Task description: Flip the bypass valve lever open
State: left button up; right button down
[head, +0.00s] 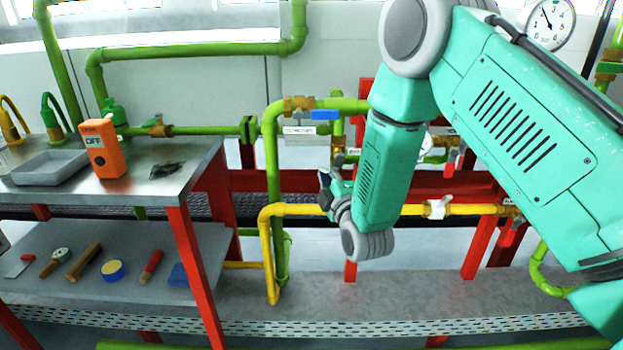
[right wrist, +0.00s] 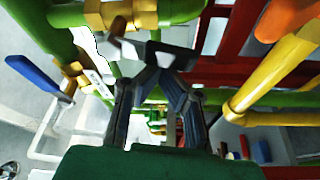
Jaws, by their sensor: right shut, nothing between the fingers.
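A small label reading "BYP…" (head: 353,151) shows in the head view beside the green pipework, partly hidden by my right arm. A brass valve body (right wrist: 122,14) is at the top of the right wrist view. A pale, lever-like piece (right wrist: 122,46) is just below it, close to my fingertips; I cannot tell whether they touch. My right gripper (head: 326,190) is in front of the pipes, below the label, and also shows in the right wrist view (right wrist: 158,62), shut and empty. Its arm covers part of the valve area. My left gripper is not in view.
A blue-handled valve (head: 325,115) sits on the green pipe to the upper left. A yellow pipe (head: 300,210) with a white-handled valve (head: 437,208) runs low behind my arm. Red frame posts stand behind. A metal bench (head: 185,185) with an orange device (head: 103,148) is at left.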

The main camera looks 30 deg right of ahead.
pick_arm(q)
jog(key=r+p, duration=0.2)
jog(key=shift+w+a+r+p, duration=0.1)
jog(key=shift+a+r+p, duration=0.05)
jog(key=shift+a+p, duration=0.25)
pick_arm(e)
jog(key=n, duration=0.1)
jog(key=s+d+n+g, duration=0.1)
jog(key=n, duration=0.1)
jog(key=shift+s+d+f, duration=0.1)
jog(key=shift+d+f, duration=0.05)
jog(key=shift+f, duration=0.1)
jog(key=shift+d, duration=0.1)
